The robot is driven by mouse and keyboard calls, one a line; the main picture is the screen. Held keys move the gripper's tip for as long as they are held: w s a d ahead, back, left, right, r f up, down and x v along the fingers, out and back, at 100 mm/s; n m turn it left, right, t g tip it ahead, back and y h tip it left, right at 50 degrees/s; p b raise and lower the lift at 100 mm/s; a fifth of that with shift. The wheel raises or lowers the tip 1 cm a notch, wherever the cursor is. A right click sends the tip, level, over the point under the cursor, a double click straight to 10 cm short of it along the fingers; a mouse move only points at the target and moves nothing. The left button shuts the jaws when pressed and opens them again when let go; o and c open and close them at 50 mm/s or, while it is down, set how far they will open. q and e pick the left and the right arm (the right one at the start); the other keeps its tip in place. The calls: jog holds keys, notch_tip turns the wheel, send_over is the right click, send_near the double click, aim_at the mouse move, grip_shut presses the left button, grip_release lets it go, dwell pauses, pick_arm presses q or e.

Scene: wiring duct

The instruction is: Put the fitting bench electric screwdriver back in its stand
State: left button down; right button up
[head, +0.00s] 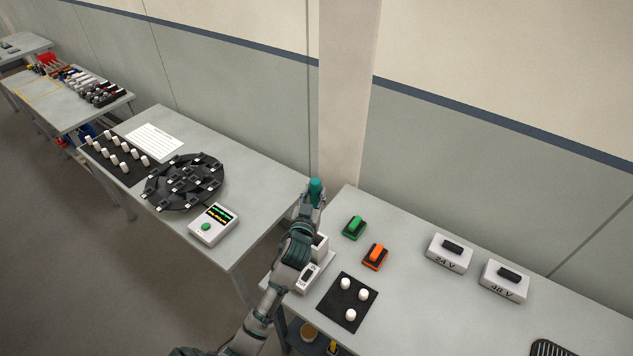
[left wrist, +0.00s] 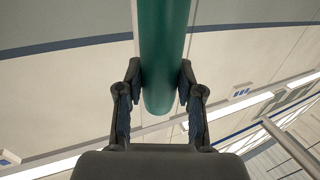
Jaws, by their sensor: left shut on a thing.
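The electric screwdriver shows as a teal-green rounded cylinder (head: 316,186) at the top of my left arm, above the bench's left end. It also shows in the left wrist view (left wrist: 164,50), running up out of the picture between the fingers. My left gripper (head: 311,200) is shut on it, with one finger on each side; its fingers show too in the left wrist view (left wrist: 160,88). The screwdriver's far end is out of sight. A white box-like holder (head: 321,242), perhaps the stand, is partly hidden behind my arm. My right gripper is not in view.
The bench carries a small white unit with a display (head: 307,277), a black mat (head: 341,315) with white pegs, green (head: 355,226) and orange (head: 375,256) items on dark bases, and two white boxes (head: 450,255). A wall pillar (head: 346,100) stands behind. Another table lies left across a gap.

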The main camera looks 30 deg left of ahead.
aim_at(315, 204)
pick_arm(q)
jog(key=shift+s+d+r, duration=0.6)
jog(key=shift+s+r, duration=0.05)
jog(key=shift+s, duration=0.2)
jog(key=shift+w, duration=0.1)
jog(key=f+b, duration=0.1)
jog(key=f, duration=0.1)
jog(key=f+b, duration=0.1)
jog(key=f, duration=0.1)
jog(key=shift+w+f, duration=0.2)
jog(key=shift+f, duration=0.15)
jog(key=shift+d, duration=0.15)
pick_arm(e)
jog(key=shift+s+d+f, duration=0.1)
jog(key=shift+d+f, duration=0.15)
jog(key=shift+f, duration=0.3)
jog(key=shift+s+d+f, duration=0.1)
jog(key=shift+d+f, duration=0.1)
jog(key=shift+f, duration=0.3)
pick_arm(q)
jog(key=shift+a, duration=0.45)
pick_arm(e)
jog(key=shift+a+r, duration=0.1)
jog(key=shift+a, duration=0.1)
pick_arm(q)
jog(key=shift+s, duration=0.1)
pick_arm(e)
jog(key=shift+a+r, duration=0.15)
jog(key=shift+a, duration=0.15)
